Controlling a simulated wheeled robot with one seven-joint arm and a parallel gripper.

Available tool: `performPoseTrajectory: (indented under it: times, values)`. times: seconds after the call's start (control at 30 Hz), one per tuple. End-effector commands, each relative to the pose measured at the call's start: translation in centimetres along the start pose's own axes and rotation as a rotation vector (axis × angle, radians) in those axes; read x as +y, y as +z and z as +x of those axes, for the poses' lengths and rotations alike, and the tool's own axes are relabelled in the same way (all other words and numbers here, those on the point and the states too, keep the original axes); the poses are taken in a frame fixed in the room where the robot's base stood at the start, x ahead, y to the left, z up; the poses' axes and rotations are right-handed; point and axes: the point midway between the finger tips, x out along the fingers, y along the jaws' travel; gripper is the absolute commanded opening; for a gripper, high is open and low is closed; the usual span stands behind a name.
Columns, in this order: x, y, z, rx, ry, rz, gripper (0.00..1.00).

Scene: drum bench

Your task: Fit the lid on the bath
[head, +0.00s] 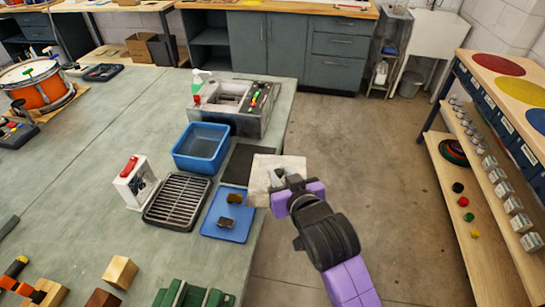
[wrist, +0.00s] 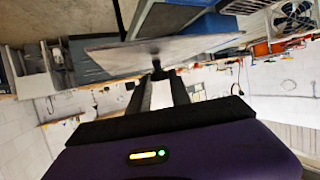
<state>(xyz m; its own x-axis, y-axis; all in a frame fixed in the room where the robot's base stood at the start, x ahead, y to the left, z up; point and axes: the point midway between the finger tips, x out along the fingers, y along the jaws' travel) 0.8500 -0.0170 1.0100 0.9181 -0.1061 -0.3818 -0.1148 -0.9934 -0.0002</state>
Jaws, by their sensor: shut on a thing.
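The lid (head: 262,172) is a flat pale metal plate with a dark knob. My gripper (head: 282,179) is shut on this knob and holds the lid just off the right edge of the bench. In the wrist view the lid (wrist: 195,48) spans above the fingers, and my gripper (wrist: 157,74) pinches its knob. The bath (head: 213,115) appears to be the grey metal box with an open top and coloured controls at the bench's far right corner. It is beyond the lid and to its left. Its inside is only partly visible.
A blue tub (head: 201,147) stands in front of the bath, next to a dark flat mat (head: 239,164). A slotted black rack (head: 177,202), a red-and-white box (head: 135,183) and a blue tray (head: 216,227) with small brown blocks lie nearer. Open floor is right of the bench.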

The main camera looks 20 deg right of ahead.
Motion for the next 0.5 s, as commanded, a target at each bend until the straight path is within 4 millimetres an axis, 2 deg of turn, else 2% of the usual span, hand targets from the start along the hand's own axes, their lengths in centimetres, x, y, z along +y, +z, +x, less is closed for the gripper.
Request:
performPoseTrajectory:
  times: [0.03, 0.2, 0.3, 0.5]
  values:
    - [0.7, 1.9, -0.2, -0.009, -0.003, -0.001, 0.00]
    - [2.4, 7.9, -0.9, -0.012, -0.032, -0.013, 0.00]
    - [3.3, 11.0, -1.4, -0.009, -0.050, -0.020, 0.00]
    - [4.8, 16.1, -1.9, -0.006, -0.078, -0.033, 0.00]
